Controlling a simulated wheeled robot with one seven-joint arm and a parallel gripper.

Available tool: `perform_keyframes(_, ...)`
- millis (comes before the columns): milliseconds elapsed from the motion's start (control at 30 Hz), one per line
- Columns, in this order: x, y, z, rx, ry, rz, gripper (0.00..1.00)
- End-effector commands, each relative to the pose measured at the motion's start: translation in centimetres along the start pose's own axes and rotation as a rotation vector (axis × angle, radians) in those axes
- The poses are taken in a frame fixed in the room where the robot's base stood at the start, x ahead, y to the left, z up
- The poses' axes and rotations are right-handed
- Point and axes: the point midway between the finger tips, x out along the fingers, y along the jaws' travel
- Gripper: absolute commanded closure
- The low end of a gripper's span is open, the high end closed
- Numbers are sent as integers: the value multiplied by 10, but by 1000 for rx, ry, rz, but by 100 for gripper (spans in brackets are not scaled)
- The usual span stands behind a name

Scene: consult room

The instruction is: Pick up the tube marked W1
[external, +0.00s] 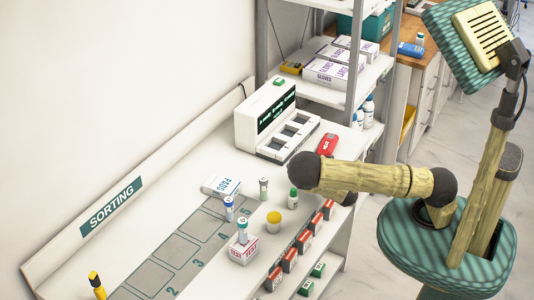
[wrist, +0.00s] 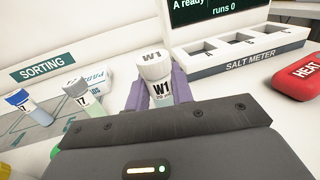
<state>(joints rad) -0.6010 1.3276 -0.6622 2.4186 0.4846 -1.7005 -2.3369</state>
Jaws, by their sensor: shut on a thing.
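The tube marked W1 (wrist: 160,91) has a white cap and a white label, both reading W1. It stands nearly upright in the wrist view, between the purple fingers of my gripper (wrist: 158,97). The fingers are shut on the tube from both sides. Its lower end is hidden behind the gripper body, so I cannot tell whether it touches the bench. In the external view I make out neither the fingers nor this tube; my arm reaches over the bench's right side.
The salt meter (external: 270,118) stands at the back, with a red HEAT item (external: 326,144) beside it. A grey-capped tube (external: 264,188), a blue-capped tube (external: 229,208), a green-capped bottle (external: 293,199) and a yellow-lidded cup (external: 274,222) stand on the bench. Numbered grey areas are mostly clear.

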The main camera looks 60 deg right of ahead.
Motion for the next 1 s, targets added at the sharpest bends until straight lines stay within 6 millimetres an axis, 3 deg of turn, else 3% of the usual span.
perform_keyframes(200, 0, 1, 45, 2, -3, 1, 98)
perform_keyframes(400, 0, 1, 73, 2, -1, 1, 98)
perform_keyframes(1000, 0, 0, 77, 1, 0, -1, 98)
